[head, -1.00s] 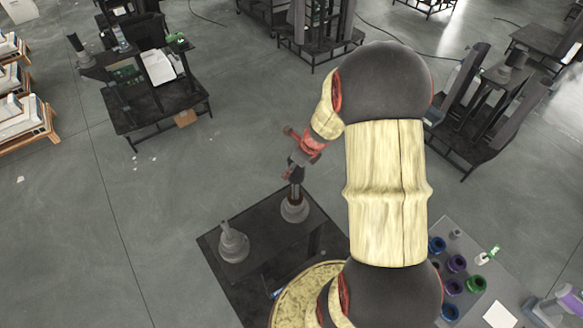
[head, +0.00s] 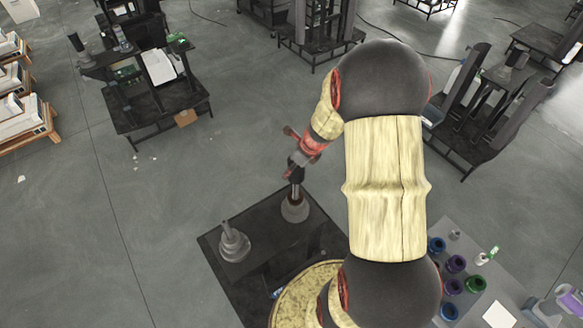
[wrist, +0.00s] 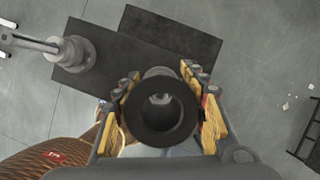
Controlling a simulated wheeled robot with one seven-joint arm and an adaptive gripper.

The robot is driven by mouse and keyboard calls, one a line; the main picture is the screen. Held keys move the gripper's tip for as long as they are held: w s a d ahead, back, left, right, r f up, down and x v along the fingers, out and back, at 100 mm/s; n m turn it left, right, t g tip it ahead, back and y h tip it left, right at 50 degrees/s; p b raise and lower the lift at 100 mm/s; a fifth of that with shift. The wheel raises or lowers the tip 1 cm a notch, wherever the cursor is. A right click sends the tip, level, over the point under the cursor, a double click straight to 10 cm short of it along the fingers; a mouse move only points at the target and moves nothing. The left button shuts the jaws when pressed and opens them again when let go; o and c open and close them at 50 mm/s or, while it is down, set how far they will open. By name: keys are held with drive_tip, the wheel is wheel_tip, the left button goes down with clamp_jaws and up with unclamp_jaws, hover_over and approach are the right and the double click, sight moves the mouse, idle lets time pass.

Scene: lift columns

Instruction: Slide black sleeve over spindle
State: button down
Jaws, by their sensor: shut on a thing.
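The black sleeve (wrist: 160,141) is a dark hollow ring gripped end-on between the two yellow-padded fingers of my gripper (wrist: 166,108) in the wrist view. In the head view my gripper (head: 297,166) is above the right-hand spindle (head: 295,208), a grey stepped base with a thin upright post. The sleeve is in line with this post; whether it is around the post or just above it I cannot tell. A light shape shows inside the bore in the wrist view. A second grey spindle (head: 234,242) stands bare to the left, also in the wrist view (wrist: 71,53).
Both spindles stand on a dark platform (head: 262,262). A grey table (head: 478,308) at lower right holds several coloured rings (head: 456,264) and a white sheet. A black workbench (head: 160,108) stands at upper left. Open floor lies left of the platform.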

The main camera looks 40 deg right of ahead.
sight(303, 176)
drive_tip(key=shift+f+b, duration=5)
drive_tip(key=shift+f, duration=1.25)
drive_tip(key=c, duration=1)
unclamp_jaws()
drive_tip(key=v, duration=1.2)
drive_tip(key=shift+d, duration=0.1)
drive_tip(key=shift+f, duration=0.1)
